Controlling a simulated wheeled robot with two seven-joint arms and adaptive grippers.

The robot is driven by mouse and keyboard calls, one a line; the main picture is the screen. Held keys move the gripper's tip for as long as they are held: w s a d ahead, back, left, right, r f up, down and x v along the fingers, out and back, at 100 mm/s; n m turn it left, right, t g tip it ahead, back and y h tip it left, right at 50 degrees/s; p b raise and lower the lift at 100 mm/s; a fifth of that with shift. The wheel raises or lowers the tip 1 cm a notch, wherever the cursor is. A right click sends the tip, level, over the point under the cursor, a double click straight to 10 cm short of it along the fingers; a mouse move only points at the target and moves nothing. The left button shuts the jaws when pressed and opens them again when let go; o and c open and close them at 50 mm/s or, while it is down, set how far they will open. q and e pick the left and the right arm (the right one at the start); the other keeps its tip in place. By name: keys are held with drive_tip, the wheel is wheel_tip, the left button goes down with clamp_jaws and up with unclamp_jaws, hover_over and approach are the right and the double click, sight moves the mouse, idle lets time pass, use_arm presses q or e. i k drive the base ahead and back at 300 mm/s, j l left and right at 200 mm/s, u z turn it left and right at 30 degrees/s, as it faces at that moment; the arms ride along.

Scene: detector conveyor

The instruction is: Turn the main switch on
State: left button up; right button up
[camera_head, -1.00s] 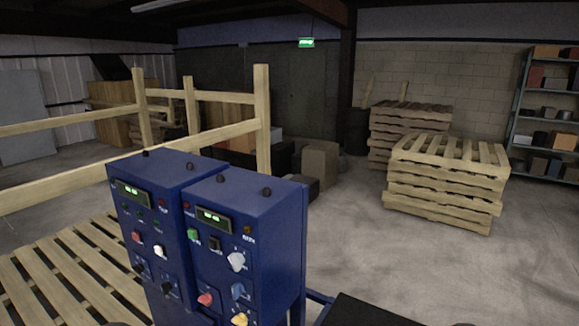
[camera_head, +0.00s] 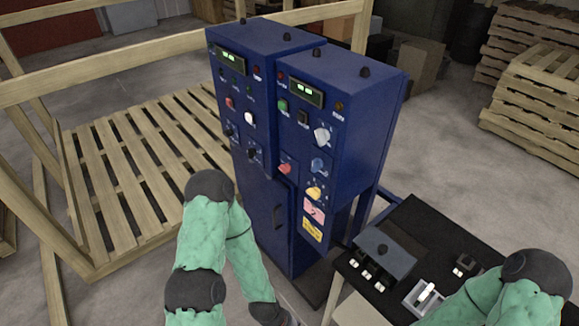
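A blue control cabinet stands in the middle as two units side by side, the left unit (camera_head: 261,43) and the right unit (camera_head: 357,92). The right unit carries a green button (camera_head: 282,104), a black switch (camera_head: 303,117), a white knob (camera_head: 321,135), a blue knob (camera_head: 318,165), a red knob (camera_head: 286,169) and a yellow knob (camera_head: 314,193). The left unit has red, white and black controls. The labels are too small to read, so I cannot tell which is the main switch. My green arms show at the bottom, apart from the controls. Both grippers are out of view.
A black table (camera_head: 425,225) at lower right holds a grey box (camera_head: 385,254) and small switches. Wooden pallets (camera_head: 130,165) and a rail (camera_head: 150,60) lie left and behind. Stacked pallets (camera_head: 545,85) stand at back right. Floor behind the table is clear.

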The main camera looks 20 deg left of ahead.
sight(286, 168)
drive_tip(key=i+j+z, duration=0.15)
drive_tip(key=j, duration=0.85)
drive_tip(key=j+z, duration=0.15)
drive_tip(key=j, duration=0.85)
drive_tip(key=i, duration=0.05)
